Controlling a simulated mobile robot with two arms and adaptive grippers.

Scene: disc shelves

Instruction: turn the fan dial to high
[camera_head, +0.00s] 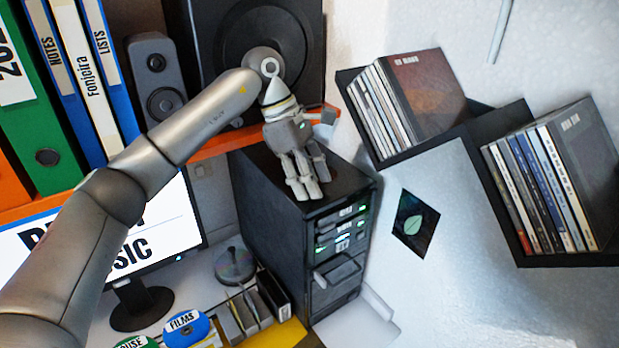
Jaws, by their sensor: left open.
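A black computer tower (268,205) stands on the desk, its front panel (340,245) facing right with several slots and small green lights. I cannot make out a fan dial on it at this size. My left gripper (308,188) hangs from my arm over the tower's top, near its front upper edge, fingers pointing down. It is open and nothing shows between its fingers. I cannot tell whether the fingertips touch the tower. My right gripper is out of view.
Speakers (157,75) and binders (45,110) stand on an orange shelf (215,145) behind my arm. Wall shelves with disc cases (420,95) are at the right. A monitor (160,225), a disc spindle (235,266) and a disc rack (240,310) crowd the desk left of the tower.

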